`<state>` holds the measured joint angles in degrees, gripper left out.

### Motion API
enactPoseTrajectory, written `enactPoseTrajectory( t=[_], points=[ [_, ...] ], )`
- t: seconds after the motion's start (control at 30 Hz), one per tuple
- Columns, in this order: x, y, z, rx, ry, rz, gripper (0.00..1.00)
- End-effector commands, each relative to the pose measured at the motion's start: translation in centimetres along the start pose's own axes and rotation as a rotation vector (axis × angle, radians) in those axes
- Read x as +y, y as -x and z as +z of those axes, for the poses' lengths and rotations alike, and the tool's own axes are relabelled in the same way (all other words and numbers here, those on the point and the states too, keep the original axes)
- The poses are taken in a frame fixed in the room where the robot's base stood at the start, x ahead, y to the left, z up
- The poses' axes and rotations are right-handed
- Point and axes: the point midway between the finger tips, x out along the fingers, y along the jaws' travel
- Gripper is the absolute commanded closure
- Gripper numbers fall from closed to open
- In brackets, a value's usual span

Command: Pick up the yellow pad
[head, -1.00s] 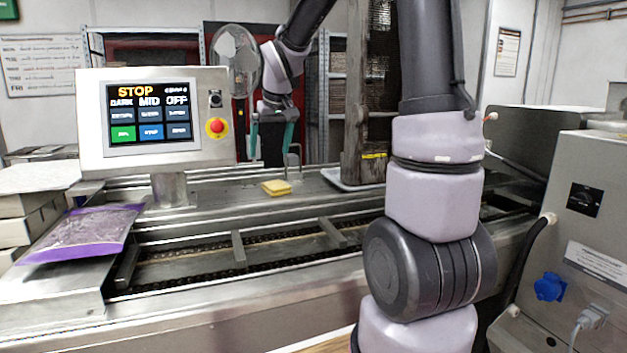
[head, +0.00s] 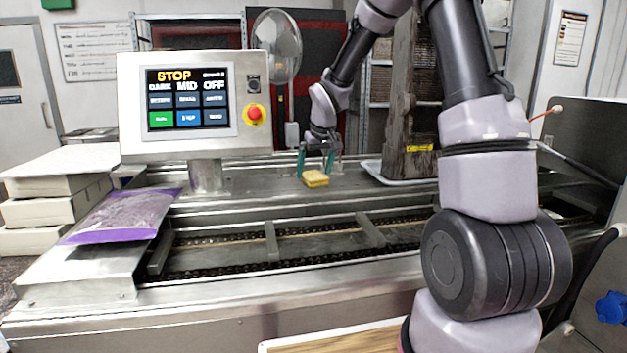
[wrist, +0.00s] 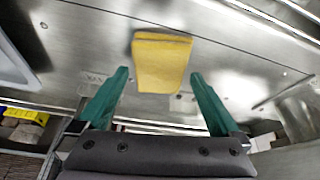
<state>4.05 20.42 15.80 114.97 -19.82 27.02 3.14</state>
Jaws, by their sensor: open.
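The yellow pad (head: 315,179) lies on the metal deck behind the conveyor trough in the head view. In the wrist view the yellow pad (wrist: 161,62) sits just past the fingertips, centred between them. My gripper (head: 317,172) has green fingers and is open above and just behind the pad in the head view. In the wrist view my gripper (wrist: 160,75) shows its two fingers spread wide with nothing between them. I cannot tell the exact height of the fingertips above the deck.
A control panel (head: 190,145) stands left of the pad. A purple-edged bag (head: 120,217) lies at the left. The chain trough (head: 320,237) runs in front. The deck around the pad is clear.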

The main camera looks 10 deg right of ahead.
Motion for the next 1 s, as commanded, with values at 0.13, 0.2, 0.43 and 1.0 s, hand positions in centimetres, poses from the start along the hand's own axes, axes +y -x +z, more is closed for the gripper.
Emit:
enactPoseTrajectory(
  t=[0.13,0.2,0.43,1.0],
  points=[
    [0.0,-1.4,0.0,0.0,-0.001,0.0,0.0],
    [0.0,-1.6,-0.1,0.002,-0.001,0.0,0.0],
    [0.0,-1.6,-0.1,0.002,-0.001,0.001,0.0],
    [0.0,-2.0,0.1,0.001,-0.001,0.0,0.42]
  ],
)
